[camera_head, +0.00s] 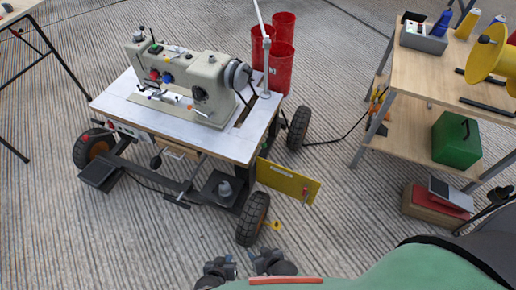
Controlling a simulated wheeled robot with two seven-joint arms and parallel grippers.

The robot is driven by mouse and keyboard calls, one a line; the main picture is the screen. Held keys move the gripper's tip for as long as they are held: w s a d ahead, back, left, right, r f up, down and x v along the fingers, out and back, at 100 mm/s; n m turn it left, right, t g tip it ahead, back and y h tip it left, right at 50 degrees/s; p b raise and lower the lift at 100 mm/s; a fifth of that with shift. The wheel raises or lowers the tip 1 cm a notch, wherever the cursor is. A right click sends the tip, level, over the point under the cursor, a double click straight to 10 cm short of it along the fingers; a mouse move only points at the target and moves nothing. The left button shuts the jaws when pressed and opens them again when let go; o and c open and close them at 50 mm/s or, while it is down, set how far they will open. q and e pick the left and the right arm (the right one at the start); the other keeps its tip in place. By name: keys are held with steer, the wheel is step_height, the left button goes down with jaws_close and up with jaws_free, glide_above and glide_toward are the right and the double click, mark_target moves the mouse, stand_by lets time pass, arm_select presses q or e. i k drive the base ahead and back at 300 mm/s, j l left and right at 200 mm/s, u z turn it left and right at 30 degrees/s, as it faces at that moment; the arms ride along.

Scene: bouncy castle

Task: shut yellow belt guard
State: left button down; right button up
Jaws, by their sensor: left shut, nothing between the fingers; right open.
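The yellow belt guard (275,178) is a flat panel at the right end of the sewing machine table, below the tabletop. It stands swung out to the right, away from the table frame, with a small red handle (305,194) near its outer end. My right gripper (245,266) is at the bottom edge, with its two dark fingers apart and nothing seen between them. It is below and left of the guard, apart from it, near the front wheel. My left gripper is not in view.
The sewing machine (190,82) stands on a white wheeled table (118,101). Its front wheel (253,218) is just left of the guard. Red bins (282,65) stand behind. A wooden workbench (408,72) is at right. The floor between guard and bench is clear.

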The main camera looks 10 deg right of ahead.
mark_target(292, 184)
steer(key=z, duration=0.7)
